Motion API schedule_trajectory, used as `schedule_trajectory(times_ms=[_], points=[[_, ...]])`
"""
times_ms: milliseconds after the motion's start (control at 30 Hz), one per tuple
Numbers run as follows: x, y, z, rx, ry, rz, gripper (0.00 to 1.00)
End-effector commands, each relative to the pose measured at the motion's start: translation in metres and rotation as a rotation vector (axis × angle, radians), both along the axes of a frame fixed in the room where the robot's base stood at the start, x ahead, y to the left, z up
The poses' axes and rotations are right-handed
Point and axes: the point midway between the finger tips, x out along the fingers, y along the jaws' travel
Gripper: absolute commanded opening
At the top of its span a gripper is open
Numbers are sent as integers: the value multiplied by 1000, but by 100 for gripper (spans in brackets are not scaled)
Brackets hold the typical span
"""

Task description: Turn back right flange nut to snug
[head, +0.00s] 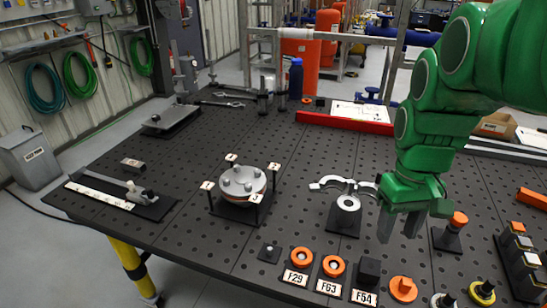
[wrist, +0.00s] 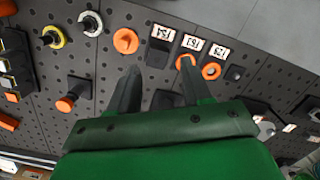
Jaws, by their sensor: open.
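The round grey flange (head: 241,180) stands on a dark base left of the table's middle in the head view, with several nuts or studs on top. The back right flange nut (head: 256,172) is small in the picture, and its tightness cannot be told. Small white number tags stand around the flange. My green gripper (head: 401,225) is open and empty, pointing down over the table well to the right of the flange. In the wrist view its two fingers (wrist: 160,88) are apart with nothing between them.
Orange rings (head: 301,257), a black block (head: 369,270) and labels line the front edge. An orange-topped post (head: 457,220) is right of my gripper. The table left of the flange is partly clear.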

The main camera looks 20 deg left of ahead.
Motion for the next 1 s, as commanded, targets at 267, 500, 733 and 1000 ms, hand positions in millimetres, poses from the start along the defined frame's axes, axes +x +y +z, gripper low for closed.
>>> schedule_trajectory(times_ms=[267,500,733,1000], points=[[62,46,9,13,-17,179,49],[109,91,10,24,-26,332,49],[147,139,7,34,-38,479,49],[185,202,-1,47,-52,654,49]])
